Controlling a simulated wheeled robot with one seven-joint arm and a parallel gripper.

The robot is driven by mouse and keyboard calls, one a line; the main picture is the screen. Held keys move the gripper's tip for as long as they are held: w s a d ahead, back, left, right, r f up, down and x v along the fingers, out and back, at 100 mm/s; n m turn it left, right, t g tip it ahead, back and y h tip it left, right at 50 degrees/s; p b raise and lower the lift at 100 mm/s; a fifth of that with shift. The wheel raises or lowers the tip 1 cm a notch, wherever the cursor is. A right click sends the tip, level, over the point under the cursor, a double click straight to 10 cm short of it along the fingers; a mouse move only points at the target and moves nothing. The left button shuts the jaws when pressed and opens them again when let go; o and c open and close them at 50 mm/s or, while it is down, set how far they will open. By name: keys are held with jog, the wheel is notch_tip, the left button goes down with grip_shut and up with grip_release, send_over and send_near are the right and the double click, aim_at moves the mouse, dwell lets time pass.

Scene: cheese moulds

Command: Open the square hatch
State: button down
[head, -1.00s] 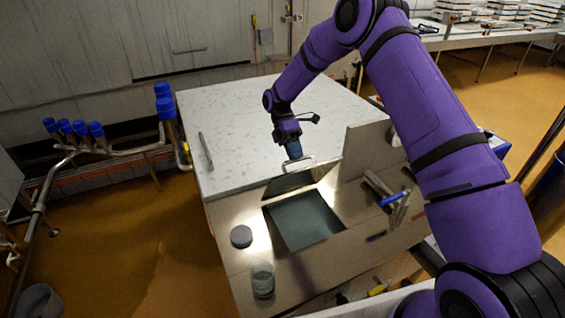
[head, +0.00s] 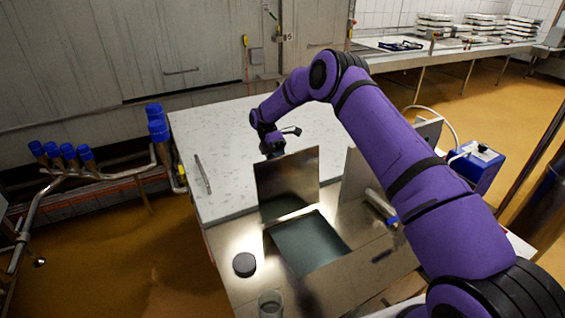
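The square hatch (head: 287,182) is a metal lid standing steeply up, close to upright, at the back edge of its square opening (head: 308,243). The opening in the metal worktop is uncovered and looks dark green inside. My gripper (head: 272,150) is behind the top edge of the lid, on the far side. Its fingertips are hidden by the lid, so I cannot tell whether they are open, shut or touching it. The handle of the hatch is not visible.
A dark round puck (head: 244,264) and a glass jar (head: 270,304) stand on the metal top (head: 225,243) left of the opening. An upright panel (head: 353,176) stands to the right. A white speckled surface (head: 215,135) lies behind, with a thin metal handle (head: 202,174).

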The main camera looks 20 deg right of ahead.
jog(key=shift+f, duration=0.3)
jog(key=c, duration=1.1)
grip_release()
jog(key=shift+r, duration=0.1)
jog(key=shift+r, duration=0.25)
notch_tip(320, 180, up, 3)
jog(key=shift+s+r, duration=0.1)
jog(key=s, duration=0.5)
jog(key=s+r, duration=0.1)
jog(key=s, duration=0.9)
jog(key=shift+s+d+r, duration=0.15)
jog(key=shift+s+d, duration=0.1)
jog(key=shift+s, duration=0.15)
